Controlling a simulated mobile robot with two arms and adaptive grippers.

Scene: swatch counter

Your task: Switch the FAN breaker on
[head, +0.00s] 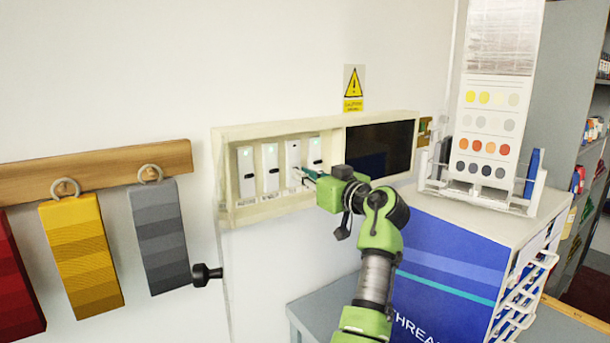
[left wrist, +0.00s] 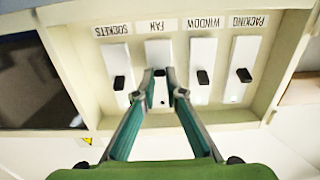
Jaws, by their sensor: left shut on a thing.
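The open breaker box (head: 222,175) on the wall holds a row of white breakers with dark levers. The FAN breaker (head: 293,153) is third from the left in the head view. In the left wrist view, where the labels are upside down, the FAN breaker (left wrist: 157,52) is second from the left, between SOCKETS (left wrist: 117,60) and WINDOW (left wrist: 202,57). My left gripper (head: 303,173) reaches into the box from the right. Its fingers (left wrist: 160,76) are shut on the dark FAN lever, partly hiding it. My right gripper is out of view.
The PACKING breaker (left wrist: 242,62) is at the row's other end. A dark panel (head: 380,147) fills the box's right part. A blue cabinet (head: 450,260) with a swatch stand (head: 488,125) is at right. Yellow (head: 80,255) and grey (head: 160,237) swatches hang at left.

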